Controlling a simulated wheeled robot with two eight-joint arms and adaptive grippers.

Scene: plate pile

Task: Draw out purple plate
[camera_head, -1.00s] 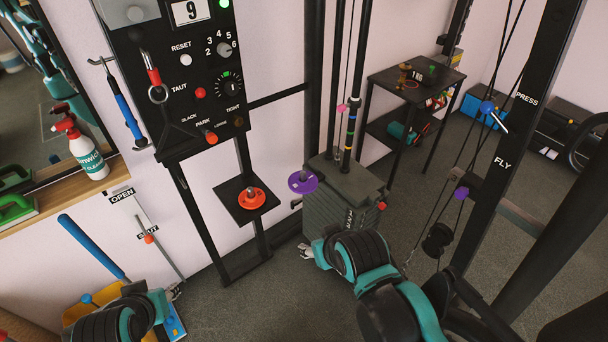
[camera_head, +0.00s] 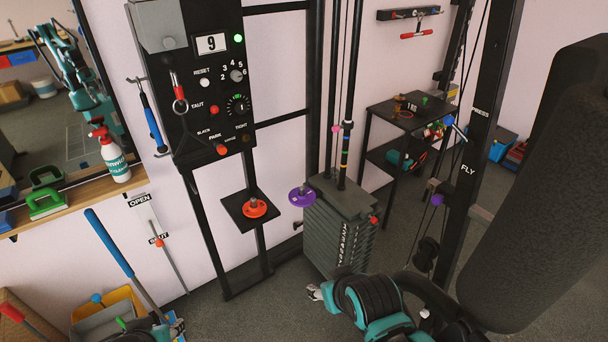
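The purple plate (camera_head: 302,197) is a small disc with a grey upright pin at its centre. It sits at the upper left of the grey weight stack (camera_head: 338,235), right of an orange plate (camera_head: 255,208) on a small black shelf. My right gripper (camera_head: 314,292) is low in front of the stack, below and apart from the purple plate. Its fingers are too small to tell open from shut, and I see nothing held in it. My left gripper (camera_head: 176,326) is at the bottom edge near the yellow bin, mostly hidden or cut off.
A black control panel (camera_head: 212,100) reading 9 stands above the orange plate. Cables and posts rise behind the stack. A large black pad (camera_head: 540,200) and frame post (camera_head: 473,150) crowd the right. A yellow bin (camera_head: 125,300) with a blue-handled tool stands at lower left.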

